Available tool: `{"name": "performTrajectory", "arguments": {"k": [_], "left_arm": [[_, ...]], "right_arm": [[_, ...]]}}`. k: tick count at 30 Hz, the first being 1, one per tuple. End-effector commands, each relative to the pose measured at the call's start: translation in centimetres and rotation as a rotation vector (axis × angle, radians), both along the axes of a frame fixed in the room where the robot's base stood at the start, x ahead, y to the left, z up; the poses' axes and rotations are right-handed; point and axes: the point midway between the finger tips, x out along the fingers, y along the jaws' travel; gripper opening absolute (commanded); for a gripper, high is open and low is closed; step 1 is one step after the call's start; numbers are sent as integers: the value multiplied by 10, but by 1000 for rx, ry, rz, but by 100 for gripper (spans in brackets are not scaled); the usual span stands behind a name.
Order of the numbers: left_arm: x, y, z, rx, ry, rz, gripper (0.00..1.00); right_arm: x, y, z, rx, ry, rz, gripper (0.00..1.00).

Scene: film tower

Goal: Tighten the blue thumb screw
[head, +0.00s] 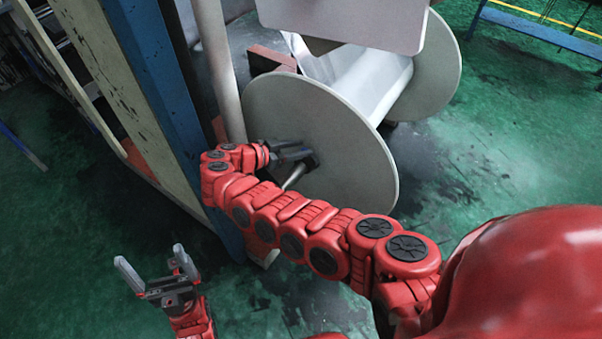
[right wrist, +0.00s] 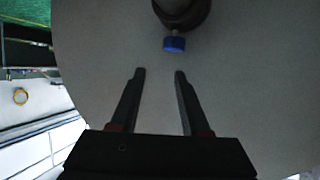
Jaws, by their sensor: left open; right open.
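The blue thumb screw (right wrist: 174,44) shows in the right wrist view, below a dark round collar (right wrist: 182,12) at the centre of a large grey disc (right wrist: 240,90). My right gripper (right wrist: 159,72) is open and empty, its two fingers pointing toward the screw, which stands beyond the tips and a little to the right of midway. In the head view my right gripper (head: 312,160) is at the face of the reel's near disc (head: 350,165), and the screw cannot be seen there. My left gripper (head: 147,254) is open and empty at the lower left, well away from the reel.
The reel carries silvery film (head: 372,82) between its near and far discs (head: 440,70). A blue upright beam (head: 160,80) and a grey pole (head: 217,65) stand left of it. Green floor (head: 480,130) is open to the right.

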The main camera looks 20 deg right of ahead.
Motion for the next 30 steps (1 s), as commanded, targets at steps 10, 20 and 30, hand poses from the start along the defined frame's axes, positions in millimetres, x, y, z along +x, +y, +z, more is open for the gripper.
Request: {"name": "performTrajectory", "arguments": {"k": [10,20,30], "left_arm": [[0,0,84,0,0,0,100],[0,0,142,0,0,0,100],[0,0,154,0,0,0,100]], "right_arm": [[-54,14,15,1,4,-2,46],[-114,31,18,1,3,0,46],[-138,37,14,0,-3,-1,46]]}}
